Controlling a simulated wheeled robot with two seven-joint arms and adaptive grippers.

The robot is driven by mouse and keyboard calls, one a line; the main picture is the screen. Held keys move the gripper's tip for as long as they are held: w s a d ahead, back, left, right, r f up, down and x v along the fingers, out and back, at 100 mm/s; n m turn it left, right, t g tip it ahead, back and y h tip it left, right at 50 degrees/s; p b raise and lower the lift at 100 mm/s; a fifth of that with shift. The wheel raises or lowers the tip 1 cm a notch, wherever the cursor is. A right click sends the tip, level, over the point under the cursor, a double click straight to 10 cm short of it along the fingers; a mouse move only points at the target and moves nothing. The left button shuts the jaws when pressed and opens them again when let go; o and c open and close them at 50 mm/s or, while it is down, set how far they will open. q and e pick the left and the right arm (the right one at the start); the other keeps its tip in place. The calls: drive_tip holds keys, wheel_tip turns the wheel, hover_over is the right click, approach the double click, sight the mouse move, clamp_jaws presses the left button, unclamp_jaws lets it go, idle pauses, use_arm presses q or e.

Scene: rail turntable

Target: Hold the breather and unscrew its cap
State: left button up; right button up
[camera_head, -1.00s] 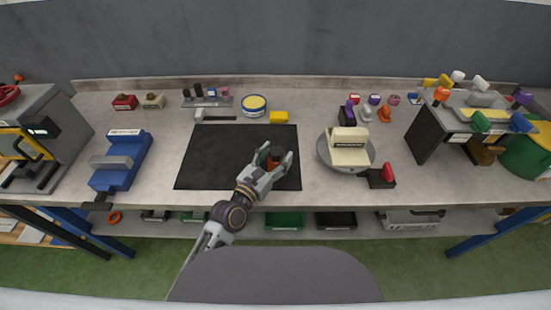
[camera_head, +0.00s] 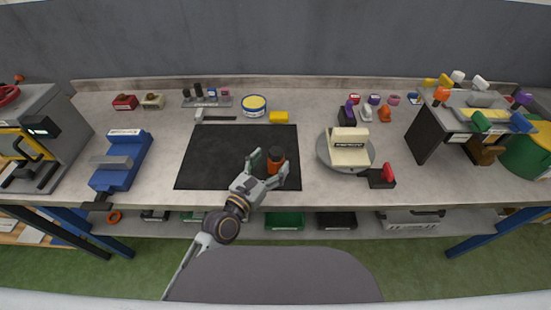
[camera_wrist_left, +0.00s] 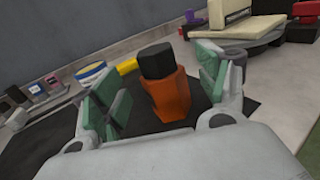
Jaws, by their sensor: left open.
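The breather has an orange body (camera_head: 277,167) and a black cap (camera_head: 276,153). It stands on the black mat (camera_head: 212,160) near its right edge. In the left wrist view the orange body (camera_wrist_left: 176,98) and black cap (camera_wrist_left: 156,60) show between the fingers. My left gripper (camera_head: 267,165) is open, its fingers spread to either side of the breather. In the wrist view a gap shows between the left finger and the body; whether the right finger touches it I cannot tell. My right gripper is not in view.
A turntable (camera_head: 370,162) with a cream block (camera_head: 350,148) stands right of the mat. A yellow block (camera_head: 279,117) and a round yellow-topped tin (camera_head: 254,104) sit behind the mat. A blue vise (camera_head: 122,160) is at the left. The mat's left part is clear.

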use_arm(q)
drive_tip(key=shift+v, duration=4.45)
drive_tip(key=shift+o, duration=0.2)
drive_tip(key=shift+s, duration=0.1)
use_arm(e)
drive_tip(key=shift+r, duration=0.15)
use_arm(q)
drive_tip(key=shift+s+f+g+p, duration=0.15)
drive_tip(key=shift+s+g+p, duration=0.15)
drive_tip(key=shift+s+p, duration=0.2)
drive_tip(key=shift+s+n+h, duration=0.3)
drive_tip(key=shift+s, duration=0.05)
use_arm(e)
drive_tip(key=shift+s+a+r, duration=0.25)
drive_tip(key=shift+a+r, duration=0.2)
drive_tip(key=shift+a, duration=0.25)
use_arm(q)
drive_tip(key=shift+a+n, duration=0.1)
drive_tip(key=shift+n, duration=0.2)
drive_tip(key=shift+w+a+r, duration=0.15)
drive_tip(key=shift+a+r, duration=0.1)
drive_tip(key=shift+r, duration=0.1)
drive_tip(key=shift+w+a+m, duration=0.1)
drive_tip(key=shift+m, duration=0.5)
